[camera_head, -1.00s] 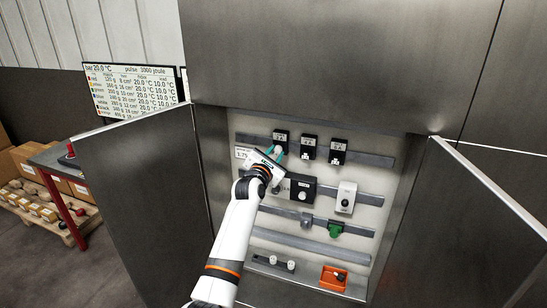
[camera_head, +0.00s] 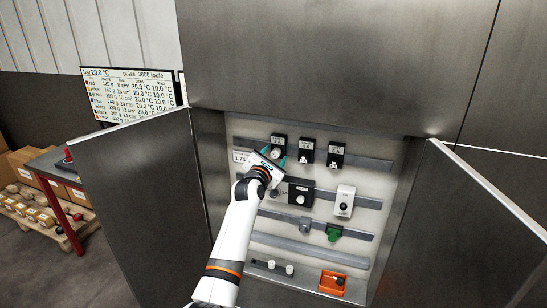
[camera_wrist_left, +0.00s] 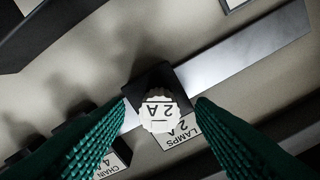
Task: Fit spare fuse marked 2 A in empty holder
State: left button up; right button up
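A white fuse (camera_wrist_left: 159,116) marked 2 A faces the left wrist camera, its marking upside down. It sits at the black holder (camera_wrist_left: 150,78) labelled LAMPS 2 A; how deep it is in cannot be told. My left gripper (camera_wrist_left: 160,108) is open, with a green finger on each side of the fuse and a gap to it. In the head view, my left gripper (camera_head: 274,158) is at the leftmost holder (camera_head: 278,138) of the top row, with the white fuse (camera_head: 275,152) between its fingers. My right gripper is not in view.
Two more black holders (camera_head: 306,150) (camera_head: 336,154) stand to the right on the top rail. Below are a dark dial box (camera_head: 300,192), a white unit (camera_head: 344,201), a green part (camera_head: 333,232), white pieces (camera_head: 289,269) and an orange bin (camera_head: 332,283). Open doors (camera_head: 145,200) (camera_head: 465,225) flank the cabinet.

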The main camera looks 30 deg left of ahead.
pick_arm(q)
jog(key=shift+s, duration=0.1)
jog(key=b+v, duration=0.1)
jog(key=v, duration=1)
jog(key=shift+s+d+b, duration=0.2)
jog(key=shift+s+b, duration=0.1)
jog(key=shift+s, duration=0.1)
